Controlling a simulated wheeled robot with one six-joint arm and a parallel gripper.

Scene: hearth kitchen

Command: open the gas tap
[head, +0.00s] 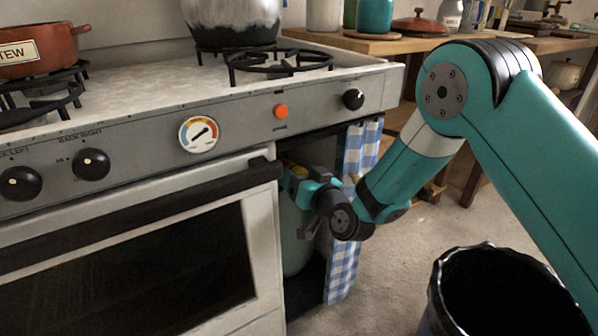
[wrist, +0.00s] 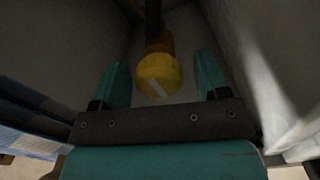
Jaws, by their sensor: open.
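The gas tap is a round yellow knob (wrist: 158,76) with a pale bar mark on its face. In the wrist view it sits between the two teal fingers of my gripper (wrist: 160,84), which stand apart on either side of it. I cannot tell whether either finger touches it. In the head view my gripper (head: 302,182) reaches into the open compartment beside the oven, and a bit of the yellow knob (head: 299,171) shows behind it. A pale green gas bottle (head: 294,240) stands below, partly hidden by my arm.
A blue checked curtain (head: 343,272) hangs at the compartment's right side. The oven door handle (head: 150,213) ends close to my gripper's left. A black bin (head: 440,318) stands at the front right. The stove's control panel (head: 240,120) is above the opening.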

